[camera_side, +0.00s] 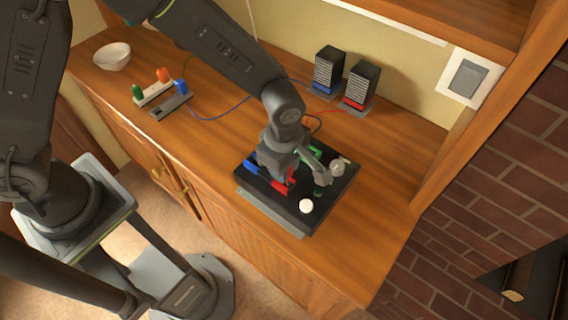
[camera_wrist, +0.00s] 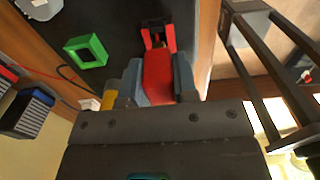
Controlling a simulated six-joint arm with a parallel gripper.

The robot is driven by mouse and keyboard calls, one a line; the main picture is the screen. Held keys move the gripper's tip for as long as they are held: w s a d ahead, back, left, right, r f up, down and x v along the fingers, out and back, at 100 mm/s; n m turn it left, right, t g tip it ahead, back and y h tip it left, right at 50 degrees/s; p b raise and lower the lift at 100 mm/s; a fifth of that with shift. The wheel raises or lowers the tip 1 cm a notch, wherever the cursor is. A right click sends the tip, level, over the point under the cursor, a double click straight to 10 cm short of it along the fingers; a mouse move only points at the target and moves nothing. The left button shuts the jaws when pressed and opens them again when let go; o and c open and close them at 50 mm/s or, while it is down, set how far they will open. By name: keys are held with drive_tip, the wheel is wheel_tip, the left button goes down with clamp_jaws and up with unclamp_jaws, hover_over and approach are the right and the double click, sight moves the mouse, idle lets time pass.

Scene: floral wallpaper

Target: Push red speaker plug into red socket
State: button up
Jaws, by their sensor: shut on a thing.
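My gripper (camera_wrist: 160,82) is shut on the red plug (camera_wrist: 158,75), with a grey finger on each side of it. The plug's front end points at the red socket (camera_wrist: 158,34), a red square frame on the black box. The two are in line and very close; I cannot tell whether the tip is inside the socket. In the side view my gripper (camera_side: 283,168) is low over the black box (camera_side: 325,190) and hides much of the plug and socket. Red parts (camera_side: 280,186) show just below it.
The green socket (camera_wrist: 86,51) is left of the red one. A blue socket (camera_side: 251,165), white knob (camera_side: 306,205) and silver knob (camera_side: 337,166) are also on the box. Two speakers (camera_side: 328,70) (camera_side: 361,86), a plug rack (camera_side: 154,92), blue plug (camera_side: 181,87) and bowl (camera_side: 113,56) stand behind.

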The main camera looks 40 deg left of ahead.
drive_tip(key=shift+f, duration=1.35)
drive_tip(key=o, duration=1)
drive_tip(key=shift+o, duration=0.2)
wheel_tip(320, 180, up, 14)
drive_tip(key=shift+f, duration=0.1)
